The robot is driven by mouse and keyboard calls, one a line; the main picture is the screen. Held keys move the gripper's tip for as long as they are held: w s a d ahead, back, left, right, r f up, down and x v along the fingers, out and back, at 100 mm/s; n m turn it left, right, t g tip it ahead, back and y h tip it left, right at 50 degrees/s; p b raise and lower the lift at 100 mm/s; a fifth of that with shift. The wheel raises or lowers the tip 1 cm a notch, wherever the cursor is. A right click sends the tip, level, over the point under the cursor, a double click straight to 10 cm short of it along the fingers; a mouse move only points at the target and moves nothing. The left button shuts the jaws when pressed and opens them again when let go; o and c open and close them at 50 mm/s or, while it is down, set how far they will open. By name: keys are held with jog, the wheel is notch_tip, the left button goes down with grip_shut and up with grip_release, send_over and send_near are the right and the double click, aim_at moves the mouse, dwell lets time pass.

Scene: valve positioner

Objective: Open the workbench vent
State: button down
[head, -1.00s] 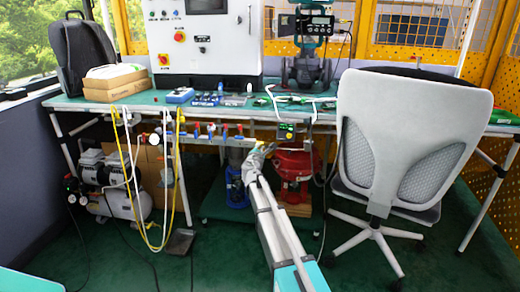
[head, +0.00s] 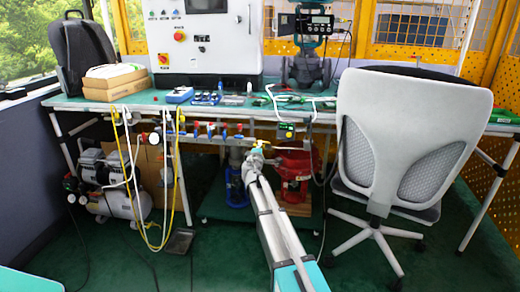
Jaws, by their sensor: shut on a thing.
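A row of small valves with red and blue handles (head: 211,128) runs along a pipe under the front edge of the workbench (head: 222,108). A small yellow handle (head: 263,146) shows at the right part of this pipe, at the tip of my arm. My gripper (head: 256,149) is shut on the yellow handle, reaching up from the front. The gripper covers part of the handle and the valve body behind it. No vent label can be read at this size.
A grey office chair (head: 400,140) stands close on the right. Yellow and white hoses (head: 148,200) hang at the left, near a compressor (head: 115,190). A red machine (head: 294,170) and a blue one sit under the bench. The floor in front is free.

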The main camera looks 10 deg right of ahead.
jog(key=shift+d, duration=0.1)
dwell(0.4)
jog(key=c, duration=0.7)
grip_release()
jog(key=shift+s, duration=0.2)
jog(key=v, duration=1.1)
jog(key=shift+s, duration=0.3)
jog(key=shift+m, duration=0.3)
